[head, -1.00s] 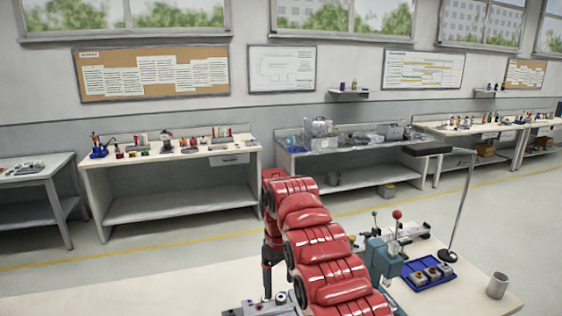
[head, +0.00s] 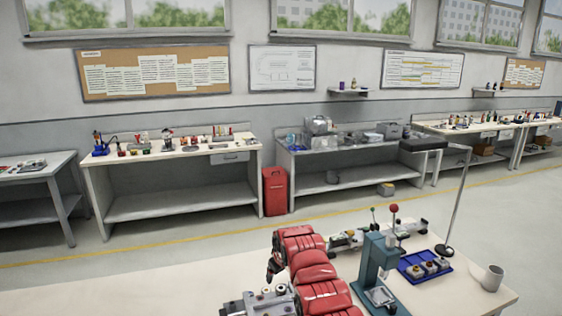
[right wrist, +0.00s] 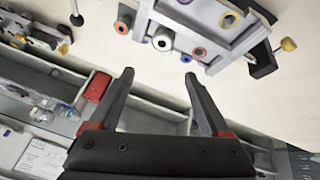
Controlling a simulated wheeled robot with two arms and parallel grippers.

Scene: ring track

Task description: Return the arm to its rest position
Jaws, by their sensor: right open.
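My right arm shows in the head view as a chain of red segments rising from the bottom centre above the near table (head: 180,295). My right gripper (head: 272,271) is a small dark shape at the left of the arm's upper end, partly hidden by it. In the right wrist view the right gripper (right wrist: 158,78) has its two dark fingers spread wide with nothing between them. A grey fixture with coloured rings (right wrist: 205,30) lies beyond the fingertips. It stands near the gripper in the head view as a grey metal block (head: 262,300). My left gripper is not in view.
A teal press (head: 375,262), a red-knobbed lever (head: 394,209), a blue tray (head: 424,267), a grey cup (head: 492,278) and a lamp (head: 458,200) stand on the table's right. A red bin (head: 275,191) stands between back benches. The table's left is bare.

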